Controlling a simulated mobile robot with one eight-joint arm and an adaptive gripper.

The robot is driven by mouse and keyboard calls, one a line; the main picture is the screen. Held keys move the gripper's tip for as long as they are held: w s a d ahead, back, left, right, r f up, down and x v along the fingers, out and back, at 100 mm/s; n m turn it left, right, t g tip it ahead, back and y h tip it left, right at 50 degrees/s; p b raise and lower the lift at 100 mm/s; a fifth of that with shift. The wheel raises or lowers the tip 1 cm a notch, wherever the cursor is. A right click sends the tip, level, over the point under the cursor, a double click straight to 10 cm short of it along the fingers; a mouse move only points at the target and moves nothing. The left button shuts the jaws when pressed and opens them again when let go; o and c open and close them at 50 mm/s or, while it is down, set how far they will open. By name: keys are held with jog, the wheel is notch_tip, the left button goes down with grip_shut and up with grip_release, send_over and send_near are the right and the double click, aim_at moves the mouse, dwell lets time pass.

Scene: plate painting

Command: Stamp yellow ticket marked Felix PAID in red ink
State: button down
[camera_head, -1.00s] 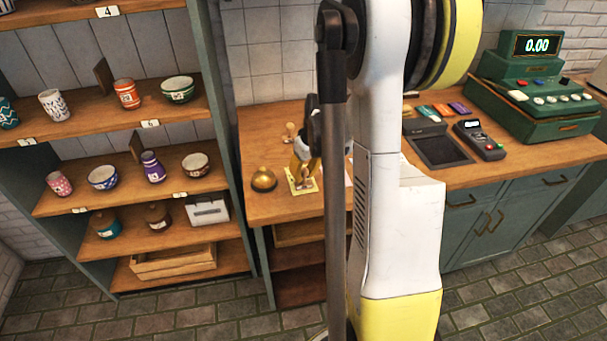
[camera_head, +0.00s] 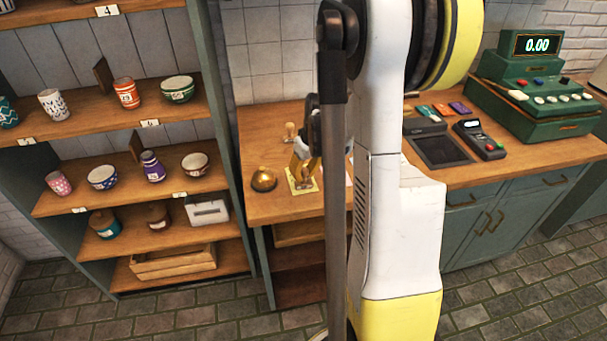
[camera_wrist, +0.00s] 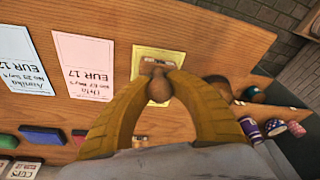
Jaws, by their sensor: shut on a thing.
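The yellow ticket (camera_wrist: 180,62) lies flat on the wooden counter, and it also shows in the head view (camera_head: 293,187). Its writing is mostly hidden by my gripper and the stamp, so I cannot read a name. My gripper (camera_wrist: 157,86) is shut on the round wooden handle of a stamp (camera_wrist: 159,92), over the ticket. It also shows in the head view (camera_head: 304,178). Whether the stamp face touches the paper cannot be told. Another wooden-handled stamp (camera_head: 290,131) stands behind on the counter.
A brass bell (camera_head: 263,179) stands left of the yellow ticket. Coloured pads (camera_head: 443,109), a card terminal (camera_head: 480,139) and a green cash register (camera_head: 533,95) stand at right.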

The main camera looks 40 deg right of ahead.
jog(key=shift+w+r+p+v, duration=0.1)
jog(key=shift+w+p+v, duration=0.2)
jog(key=shift+p+v, duration=0.7)
jog(key=shift+w+r+p+v, duration=0.1)
jog(key=shift+w+p+v, duration=0.15)
jog(key=shift+p+v, duration=0.75)
jog(key=shift+w+p+v, duration=0.3)
jog(key=shift+p+v, duration=0.2)
jog(key=shift+v, duration=0.95)
